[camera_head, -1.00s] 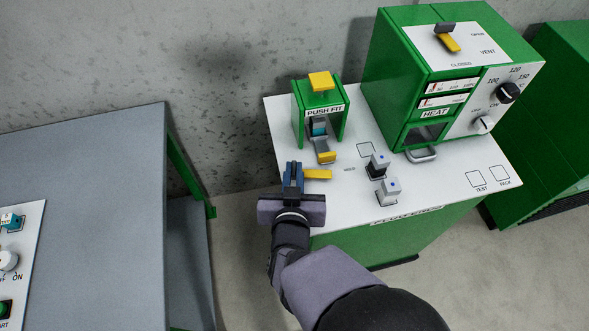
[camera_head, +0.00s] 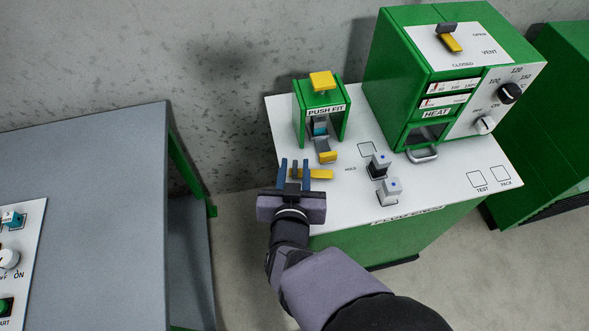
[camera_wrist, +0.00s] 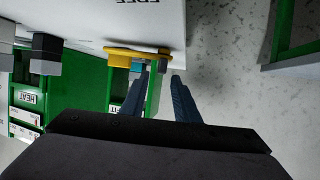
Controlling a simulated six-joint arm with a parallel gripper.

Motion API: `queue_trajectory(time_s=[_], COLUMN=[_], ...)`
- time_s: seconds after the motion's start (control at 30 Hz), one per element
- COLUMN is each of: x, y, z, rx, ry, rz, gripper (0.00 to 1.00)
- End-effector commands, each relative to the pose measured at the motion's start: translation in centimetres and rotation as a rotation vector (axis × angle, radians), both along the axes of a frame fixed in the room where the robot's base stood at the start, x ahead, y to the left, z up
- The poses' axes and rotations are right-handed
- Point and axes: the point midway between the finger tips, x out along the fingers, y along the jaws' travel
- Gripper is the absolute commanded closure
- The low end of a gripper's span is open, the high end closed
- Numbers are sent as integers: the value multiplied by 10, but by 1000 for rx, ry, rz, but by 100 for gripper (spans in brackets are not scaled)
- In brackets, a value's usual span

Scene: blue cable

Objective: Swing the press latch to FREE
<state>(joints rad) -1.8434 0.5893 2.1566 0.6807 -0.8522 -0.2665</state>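The press latch is a yellow lever (camera_head: 318,174) on the white bench top, pointing right toward the HOLD label (camera_head: 350,169). A dark post (camera_head: 294,171) stands at its left end. My gripper (camera_head: 295,161) is open and empty, its two blue fingers on either side of that post in the head view; I cannot tell whether they touch it. In the wrist view the yellow lever (camera_wrist: 133,54) lies just beyond the open fingertips (camera_wrist: 160,74). The FREE label (camera_wrist: 138,2) shows at the top edge there.
The green PUSH FIT press (camera_head: 324,112) with yellow handles stands behind the latch. Two grey fittings (camera_head: 378,165) (camera_head: 388,190) stand to the right, before the green HEAT unit (camera_head: 435,112). A grey table (camera_head: 90,215) is at the left, with a gap between.

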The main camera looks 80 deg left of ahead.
Motion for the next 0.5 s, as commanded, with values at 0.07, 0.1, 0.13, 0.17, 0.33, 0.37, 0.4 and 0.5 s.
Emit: queue_trajectory(time_s=[0.07,0.1,0.13,0.17,0.33,0.37,0.4,0.5], x=[0,0,0,0,0,0,0,0], y=[0,0,1,1,1,0,0,0], z=[11,18,23,28,56,60,66,77], rx=[4,5,6,5,6,5,6,3], ry=[3,2,3,3,3,3,2,1], rz=[1,1,-1,-1,-1,-1,1,0], gripper=[72,72,72,72,72,72,72,72])
